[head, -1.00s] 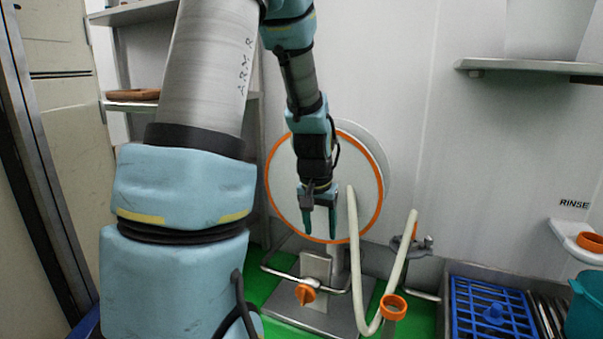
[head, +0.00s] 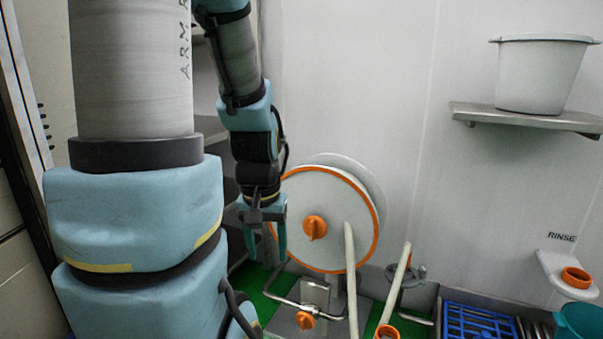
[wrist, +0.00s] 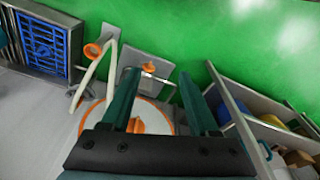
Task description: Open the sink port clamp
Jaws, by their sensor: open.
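A grey metal clamp-like fitting (head: 416,272) stands by the upright end of a pale hose, right of a round white reel with an orange rim (head: 372,236). I cannot tell for sure that it is the sink port clamp, or whether it is closed. The pale hose (head: 351,280) runs down in front of the reel; an orange ring (head: 388,332) is at its low bend. My gripper (head: 268,245) is open and empty at the reel's left edge, apart from the fitting. In the wrist view my gripper (wrist: 160,82) has the reel's orange knob (wrist: 136,125) between its fingers in the picture.
An orange knob (head: 305,320) sits on a steel plate below the reel. A blue rack (head: 478,322) and teal pot (head: 582,322) are at the lower right. A RINSE holder (head: 556,263) is on the wall, below a shelf with a white tub (head: 541,75). Shelves stand left.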

